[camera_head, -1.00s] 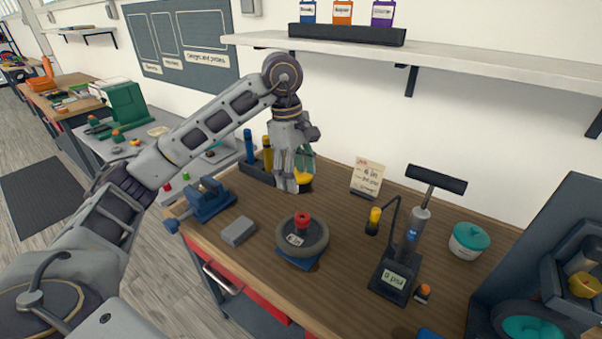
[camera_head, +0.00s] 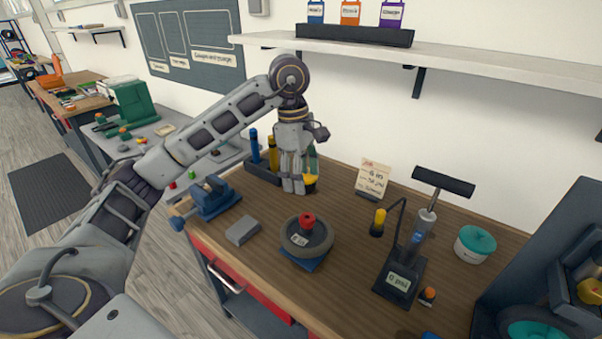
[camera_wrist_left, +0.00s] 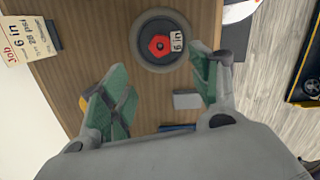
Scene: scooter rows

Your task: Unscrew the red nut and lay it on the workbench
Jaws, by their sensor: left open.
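The red nut (camera_head: 306,219) sits on top of the middle of a small grey wheel (camera_head: 322,243), which lies flat on a blue base (camera_head: 302,262) on the wooden workbench (camera_head: 345,285). In the left wrist view the red nut (camera_wrist_left: 159,45) shows a dark centre, beside a "6 in" label on the wheel (camera_wrist_left: 143,58). My left gripper (camera_head: 294,187) points down above the back of the bench, behind the wheel and apart from it. In the left wrist view its green-padded fingers (camera_wrist_left: 163,92) are spread with nothing between them. My right gripper is not seen.
A grey block (camera_head: 243,231) and a blue vise (camera_head: 211,198) are left of the wheel. A pump with gauge (camera_head: 398,281), a job card (camera_head: 372,178) and a teal-lidded tub (camera_head: 474,244) are to the right. Bare bench lies in front of the wheel.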

